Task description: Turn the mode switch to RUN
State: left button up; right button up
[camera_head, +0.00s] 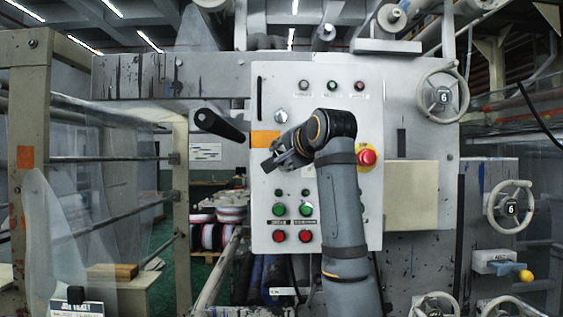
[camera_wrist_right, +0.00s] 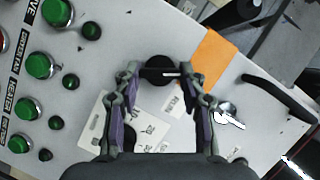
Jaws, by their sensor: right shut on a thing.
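The mode switch (camera_wrist_right: 158,69), a round black knob with a bar across it, shows in the right wrist view on the pale control panel (camera_head: 261,217). My right gripper (camera_wrist_right: 161,80) has one finger on each side of the knob and is shut on it. White label plates lie beside the knob; their small print is too unclear to read the switch position. In the head view my right gripper (camera_head: 274,160) is against the panel below the orange label (camera_head: 265,139), and it hides the knob. My left gripper is in neither view.
Green buttons (camera_head: 279,209) and red buttons (camera_head: 279,236) sit lower on the panel. A red emergency button (camera_head: 367,157) is right of my forearm. A chrome knob (camera_wrist_right: 227,112) and a black handle (camera_wrist_right: 279,98) are near the gripper. A black bar (camera_head: 219,126) juts out at left.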

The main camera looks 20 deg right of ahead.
jog(key=shift+a+f+m+t+h+b, duration=0.1)
jog(key=shift+f+m+t+h+b, duration=0.15)
jog(key=shift+m+t+b, duration=1.5)
jog(key=shift+d+f+m+h+b, duration=0.15)
jog(key=shift+m+b, duration=0.55)
jog(key=shift+m, duration=2.35)
jog(key=shift+a+f+m+t+h+b, duration=0.25)
jog(key=shift+m+t+b, duration=0.8)
jog(key=shift+m, duration=1.35)
jog(key=shift+d+m, duration=0.1)
jog(key=shift+m, duration=0.2)
jog(key=shift+f, duration=0.1)
jog(key=o, duration=1.1)
jog(key=shift+d, duration=0.1)
jog(key=shift+o, duration=0.2)
jog(key=shift+s, duration=0.1)
